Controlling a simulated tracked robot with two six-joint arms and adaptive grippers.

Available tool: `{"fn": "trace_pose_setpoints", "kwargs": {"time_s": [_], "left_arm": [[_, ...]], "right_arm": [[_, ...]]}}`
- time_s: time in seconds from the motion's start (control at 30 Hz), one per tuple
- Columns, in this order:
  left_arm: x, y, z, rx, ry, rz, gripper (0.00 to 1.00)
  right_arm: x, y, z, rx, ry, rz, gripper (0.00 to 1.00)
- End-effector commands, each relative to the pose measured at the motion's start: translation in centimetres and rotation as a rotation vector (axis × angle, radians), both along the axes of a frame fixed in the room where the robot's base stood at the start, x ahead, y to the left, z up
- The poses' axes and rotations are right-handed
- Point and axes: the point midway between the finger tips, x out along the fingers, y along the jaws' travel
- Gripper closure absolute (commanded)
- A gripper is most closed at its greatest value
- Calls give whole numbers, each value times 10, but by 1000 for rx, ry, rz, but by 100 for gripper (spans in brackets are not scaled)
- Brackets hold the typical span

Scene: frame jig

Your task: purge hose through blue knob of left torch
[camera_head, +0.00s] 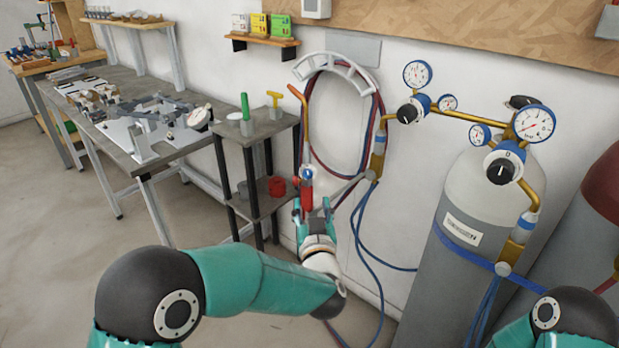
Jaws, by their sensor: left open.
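A torch stands upright at the right edge of the small shelf stand, with a brass neck (303,120) bent at the top. Low on it are a blue knob (307,174) and a red part (307,199). My left gripper (312,206) is open, with its fingers just below the blue knob and around or beside the red part; I cannot tell whether they touch it. Red and blue hoses (381,115) hang looped on a pale curved wall rack (338,70) behind the torch. My right gripper is out of view; only part of my right arm shows.
A grey gas cylinder (480,200) with gauges and a regulator (503,168) stands to the right, beside a dark red one (603,185). Blue hoses trail to the floor. The small stand (268,140) holds green- and yellow-handled tools and a red cup (277,186). A workbench (165,150) is left.

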Motion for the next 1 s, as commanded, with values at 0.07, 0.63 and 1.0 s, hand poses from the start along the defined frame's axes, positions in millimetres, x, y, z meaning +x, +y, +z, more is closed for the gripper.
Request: {"fn": "trace_pose_setpoints", "kwargs": {"time_s": [0.07,0.63,1.0], "left_arm": [[19,4,1,-1,0,4,47],[104,17,-1,0,2,-1,47],[109,18,-1,0,1,0,47]], "right_arm": [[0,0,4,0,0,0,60],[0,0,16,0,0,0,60],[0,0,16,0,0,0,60]]}}
